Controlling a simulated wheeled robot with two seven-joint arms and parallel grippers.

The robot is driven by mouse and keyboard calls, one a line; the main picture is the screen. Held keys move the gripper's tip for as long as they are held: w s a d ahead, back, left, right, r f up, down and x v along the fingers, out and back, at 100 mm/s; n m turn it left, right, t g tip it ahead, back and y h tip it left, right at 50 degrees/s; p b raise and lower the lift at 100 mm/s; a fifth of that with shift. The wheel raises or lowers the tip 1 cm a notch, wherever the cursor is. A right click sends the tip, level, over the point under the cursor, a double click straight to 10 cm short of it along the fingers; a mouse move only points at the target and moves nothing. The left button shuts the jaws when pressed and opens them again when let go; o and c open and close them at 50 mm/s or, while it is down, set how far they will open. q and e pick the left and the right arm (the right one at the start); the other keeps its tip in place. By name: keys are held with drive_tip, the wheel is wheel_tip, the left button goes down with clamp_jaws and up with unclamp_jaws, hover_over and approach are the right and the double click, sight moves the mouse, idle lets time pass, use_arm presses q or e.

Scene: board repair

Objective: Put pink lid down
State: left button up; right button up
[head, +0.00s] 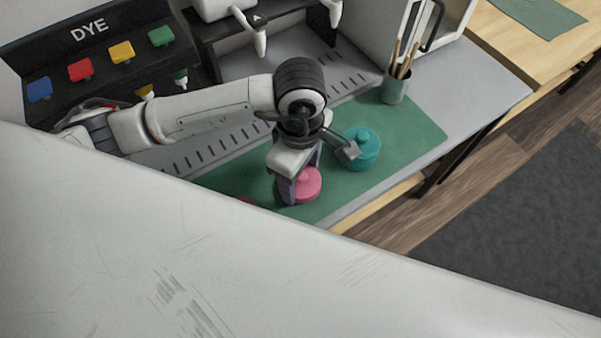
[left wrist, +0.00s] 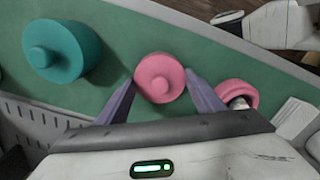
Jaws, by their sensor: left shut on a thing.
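The pink lid (head: 308,184), round with a knob on top, is between the fingers of my left gripper (head: 298,189). A second pink round thing (left wrist: 236,88), perhaps the pot, is right of the lid in the left wrist view, partly hidden. My right gripper is not clearly seen.
A teal lidded pot (head: 362,148) stands close to the lid on the mat. A cup with brushes (head: 396,86) is at the mat's back right. A black DYE rack (head: 95,50) with coloured pieces stands at the back left. A large white surface hides the foreground.

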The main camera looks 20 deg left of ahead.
use_arm(q)
drive_tip(key=o, duration=1)
drive_tip(key=shift+f, duration=0.1)
drive_tip(key=shift+r+p, duration=0.45)
wheel_tip(320, 180, up, 7)
drive_tip(key=p, duration=0.4)
wheel_tip(320, 180, up, 4)
drive_tip(key=shift+r, duration=0.2)
